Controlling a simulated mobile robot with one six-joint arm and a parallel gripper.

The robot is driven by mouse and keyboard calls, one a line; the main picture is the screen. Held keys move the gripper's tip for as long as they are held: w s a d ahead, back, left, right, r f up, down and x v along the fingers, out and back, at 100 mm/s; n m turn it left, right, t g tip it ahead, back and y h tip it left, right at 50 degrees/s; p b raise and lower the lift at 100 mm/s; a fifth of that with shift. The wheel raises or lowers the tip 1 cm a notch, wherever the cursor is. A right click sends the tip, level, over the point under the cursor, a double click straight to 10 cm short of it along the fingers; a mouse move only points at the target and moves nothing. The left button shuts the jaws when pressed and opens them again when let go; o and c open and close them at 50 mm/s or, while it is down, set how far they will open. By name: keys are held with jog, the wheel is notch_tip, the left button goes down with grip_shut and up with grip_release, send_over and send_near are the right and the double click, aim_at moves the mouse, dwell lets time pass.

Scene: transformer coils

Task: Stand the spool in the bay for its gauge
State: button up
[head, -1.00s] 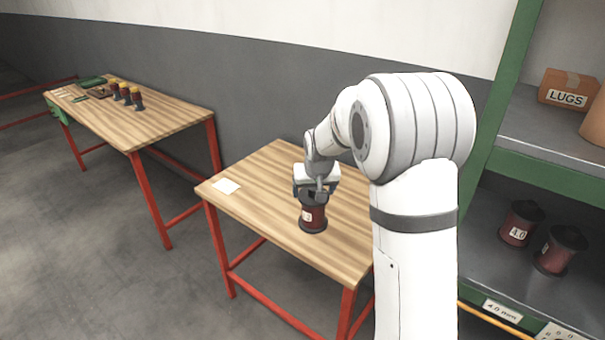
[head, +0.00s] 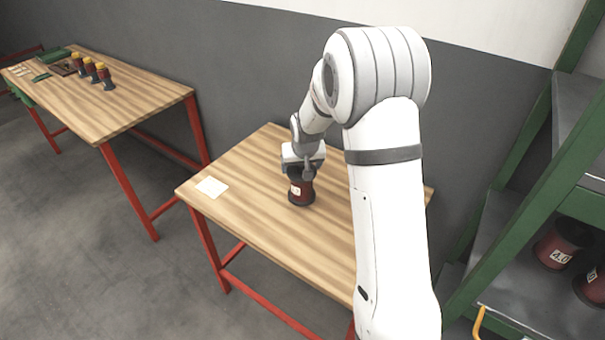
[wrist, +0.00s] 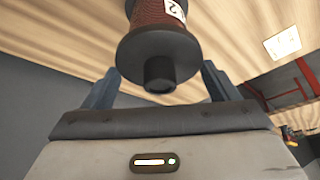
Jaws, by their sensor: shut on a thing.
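A dark red spool (head: 301,190) with black flanges and a white label is upright at the middle table, under my gripper (head: 303,172). In the wrist view, the spool (wrist: 158,17) has its dark flange and hub end towards my gripper (wrist: 160,77), whose two fingers sit either side of the hub. My gripper is shut on the spool. Its label is partly cut off; a 2 shows. I cannot tell whether the spool touches the tabletop. At the right, a green rack (head: 535,190) holds a spool labelled 4.0 (head: 560,245) and part of another; no bay marking is readable now.
The middle wooden table (head: 245,205) has red legs and a white card (head: 212,187); its top is otherwise mostly clear. A second table (head: 130,105) at the left carries several small coils (head: 97,74) and a green item. A grey wall stands behind.

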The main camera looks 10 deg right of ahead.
aim_at(301, 193)
jog(key=shift+f+p, duration=0.3)
jog(key=shift+f, duration=1.6)
jog(key=shift+s, duration=0.1)
jog(key=shift+f, duration=0.1)
jog(key=o, duration=1.6)
